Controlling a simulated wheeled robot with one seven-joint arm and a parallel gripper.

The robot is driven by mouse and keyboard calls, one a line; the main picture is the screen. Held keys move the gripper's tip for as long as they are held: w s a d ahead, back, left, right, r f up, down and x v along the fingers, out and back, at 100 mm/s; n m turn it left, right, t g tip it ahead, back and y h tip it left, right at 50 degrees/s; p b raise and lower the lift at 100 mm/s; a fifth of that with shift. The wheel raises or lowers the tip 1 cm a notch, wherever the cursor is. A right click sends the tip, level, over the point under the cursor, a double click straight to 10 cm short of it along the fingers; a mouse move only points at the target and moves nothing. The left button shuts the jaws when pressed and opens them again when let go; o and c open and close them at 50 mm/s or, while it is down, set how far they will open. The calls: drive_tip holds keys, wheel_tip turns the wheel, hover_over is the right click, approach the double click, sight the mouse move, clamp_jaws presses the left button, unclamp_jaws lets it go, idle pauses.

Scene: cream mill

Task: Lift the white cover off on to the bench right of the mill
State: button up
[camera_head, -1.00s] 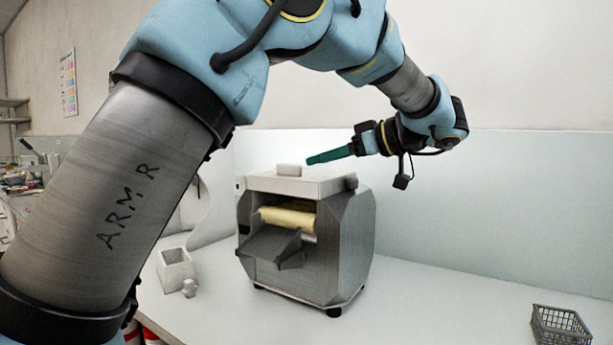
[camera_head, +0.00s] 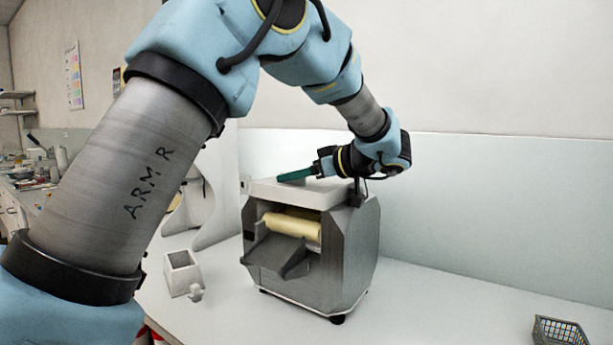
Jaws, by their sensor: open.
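The mill (camera_head: 350,255) is a grey metal machine with a pale yellow roller in its front opening, standing on the bench (camera_head: 430,300). The white cover (camera_head: 265,187) lies flat on top of the mill. My gripper (camera_head: 290,176) is open, its teal fingers reaching leftward low over the middle of the cover. The cover's raised knob is hidden at the fingers; I cannot tell whether they touch it or straddle it.
A small open white box (camera_head: 182,272) with a knobbed piece beside it stands left of the mill. A grey basket (camera_head: 560,331) stands at the far right front. The bench between mill and basket is clear. A wall runs behind.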

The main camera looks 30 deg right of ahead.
drive_tip(key=shift+w+a+f, duration=0.1)
drive_tip(key=shift+w, duration=0.1)
clamp_jaws()
idle(0.3)
